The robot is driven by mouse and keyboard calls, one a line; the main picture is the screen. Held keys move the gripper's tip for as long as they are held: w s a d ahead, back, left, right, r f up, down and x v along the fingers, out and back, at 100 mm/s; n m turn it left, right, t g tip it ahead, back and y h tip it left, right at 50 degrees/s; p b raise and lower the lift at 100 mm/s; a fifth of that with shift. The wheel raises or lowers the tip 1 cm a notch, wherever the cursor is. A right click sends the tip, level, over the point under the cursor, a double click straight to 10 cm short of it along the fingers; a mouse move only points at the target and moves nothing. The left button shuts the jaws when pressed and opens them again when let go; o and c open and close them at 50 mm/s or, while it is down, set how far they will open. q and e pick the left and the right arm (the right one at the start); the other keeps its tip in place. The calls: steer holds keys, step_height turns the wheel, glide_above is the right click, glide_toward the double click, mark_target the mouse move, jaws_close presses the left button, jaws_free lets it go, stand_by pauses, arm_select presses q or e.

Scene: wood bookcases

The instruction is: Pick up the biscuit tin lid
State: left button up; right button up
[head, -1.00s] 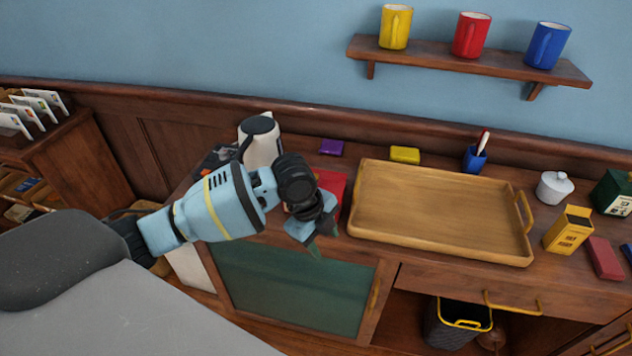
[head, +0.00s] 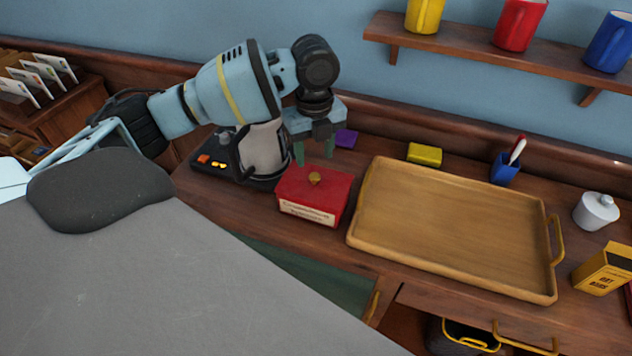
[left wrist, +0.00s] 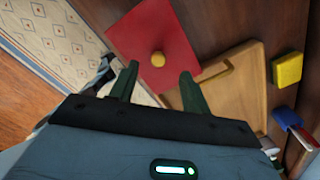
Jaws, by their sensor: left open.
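The biscuit tin is a red box with a cream label on its front (head: 308,212), standing on the wooden counter left of the tray. Its red lid (head: 330,184) has a round yellow knob (head: 315,179) and sits on the tin. In the left wrist view the lid (left wrist: 140,38) and its knob (left wrist: 158,59) show beyond the fingertips. My left gripper (head: 315,153) is open and empty, pointing down, above and slightly behind the lid, apart from it. It also shows in the left wrist view (left wrist: 157,80). My right gripper is not in view.
A wooden tray (head: 455,220) is close to the tin's right. A white kettle (head: 262,150) stands behind-left of it. A purple block (head: 346,138) and yellow block (head: 425,154) lie near the wall. A mug shelf (head: 455,45) hangs above.

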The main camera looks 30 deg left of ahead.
mark_target(315, 175)
arm_select(q)
steer(key=shift+s+d+f, duration=0.1)
steer(key=shift+f, duration=1.35)
steer(key=shift+s+d+f, duration=0.1)
steer(key=shift+f, duration=1.35)
steer(key=shift+c, duration=0.2)
jaws_close()
